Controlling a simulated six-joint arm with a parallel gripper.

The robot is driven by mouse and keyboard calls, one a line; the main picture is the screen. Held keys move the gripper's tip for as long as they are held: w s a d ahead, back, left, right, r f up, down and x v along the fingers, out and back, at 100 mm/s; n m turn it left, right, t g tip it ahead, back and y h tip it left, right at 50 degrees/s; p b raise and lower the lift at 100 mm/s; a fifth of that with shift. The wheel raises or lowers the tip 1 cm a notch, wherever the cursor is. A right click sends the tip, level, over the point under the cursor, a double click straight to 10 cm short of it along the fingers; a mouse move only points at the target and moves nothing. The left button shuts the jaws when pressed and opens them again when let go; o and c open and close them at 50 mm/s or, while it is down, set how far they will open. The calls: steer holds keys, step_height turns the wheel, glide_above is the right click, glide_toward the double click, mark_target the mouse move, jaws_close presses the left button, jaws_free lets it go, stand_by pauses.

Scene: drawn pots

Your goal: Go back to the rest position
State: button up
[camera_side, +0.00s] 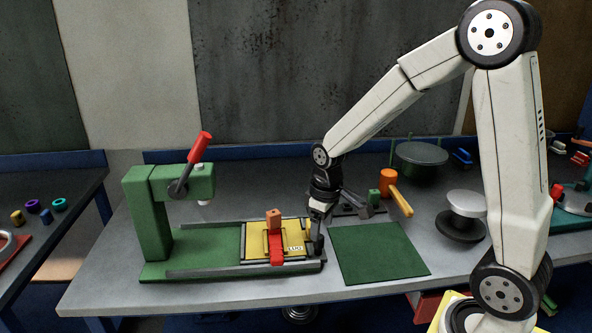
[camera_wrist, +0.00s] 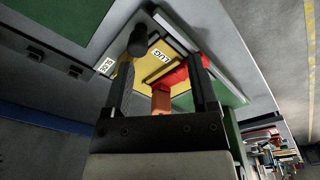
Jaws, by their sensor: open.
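My gripper (camera_side: 317,222) is open at the right end of a yellow plate (camera_side: 256,243) in the side view. In the wrist view its two fingers (camera_wrist: 160,62) stand apart with the yellow plate (camera_wrist: 137,73) beyond them. A dark round knob (camera_wrist: 141,38) shows near the left fingertip, and I cannot tell whether they touch. A red clamp (camera_side: 277,250) and an orange block (camera_side: 273,219) sit on the plate. In the wrist view the block (camera_wrist: 161,102) shows between the fingers, but nothing appears gripped.
The green press (camera_side: 148,215) with its red-handled lever (camera_side: 200,148) stands at the left. A dark green mat (camera_side: 378,252) lies bare to the right. Behind it are an orange-headed mallet (camera_side: 389,177) and a dark round pot (camera_side: 421,154). A white-topped round piece (camera_side: 466,204) stands farther right.

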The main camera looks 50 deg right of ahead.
steer(key=s+a+f+m+t, duration=0.1)
steer(key=s+a, duration=0.5)
steer(key=s, duration=0.1)
steer(key=shift+s+a+f+t, duration=0.25)
steer(key=shift+a+f+t, duration=0.05)
steer(key=shift+f+t, duration=0.1)
